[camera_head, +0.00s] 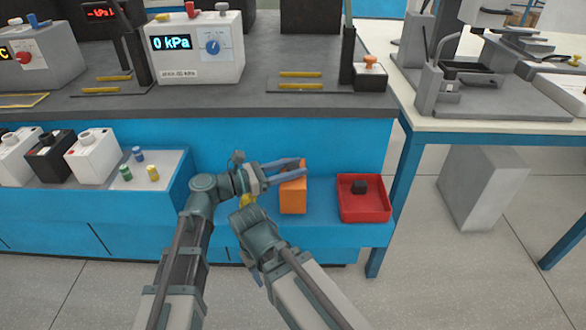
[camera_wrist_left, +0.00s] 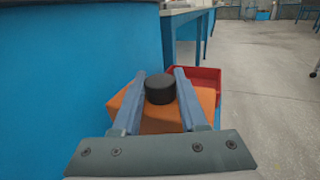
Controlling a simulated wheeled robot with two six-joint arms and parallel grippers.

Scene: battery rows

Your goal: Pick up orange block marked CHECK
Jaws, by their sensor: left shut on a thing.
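The orange block (camera_head: 293,196) stands on the low blue shelf in the head view, left of the red tray. No marking can be read on it. My left gripper (camera_head: 301,170) is at the top of the block. In the left wrist view, a black round knob (camera_wrist_left: 160,88) stands on top of the orange block (camera_wrist_left: 155,126), and my left gripper (camera_wrist_left: 160,84) is shut on that knob. My right arm reaches in below the left one, and its gripper (camera_head: 247,204) is partly hidden, with its jaws unclear.
The red tray (camera_head: 376,210) right of the block holds a small dark piece (camera_head: 359,187). White and black boxes (camera_head: 93,158) and small coloured cylinders (camera_head: 139,154) are at the left. The dark bench top (camera_head: 270,108) overhangs behind. A blue table leg (camera_head: 384,222) stands at the right.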

